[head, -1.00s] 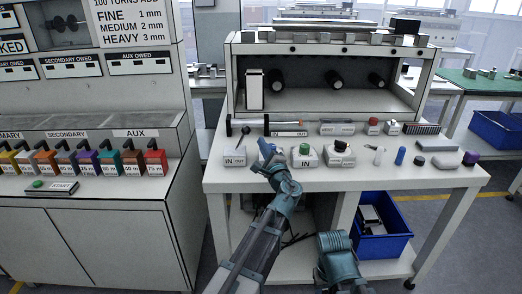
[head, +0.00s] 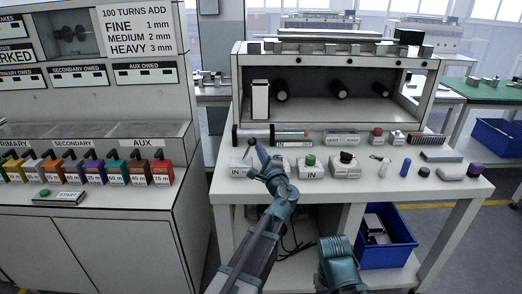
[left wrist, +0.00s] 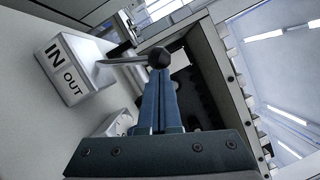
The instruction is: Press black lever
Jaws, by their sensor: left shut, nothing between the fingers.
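The black lever is a thin metal rod with a black ball knob (left wrist: 161,57), rising from a white box marked IN and OUT (left wrist: 72,68) in the left wrist view. In the head view this box (head: 236,171) stands at the left end of the table, with the small knob (head: 251,141) above it. My left gripper (head: 261,149) is shut and empty, with its fingertips at the knob, just to its right in the head view. In the left wrist view its blue fingers (left wrist: 159,78) end right at the knob; I cannot tell whether they touch.
A box with a green button (head: 310,167) and one with a black knob (head: 346,165) stand to the right. A grey shelf unit (head: 340,50) rises behind. A blue bin (head: 385,255) sits below the table. A dispenser cabinet (head: 110,215) stands at left.

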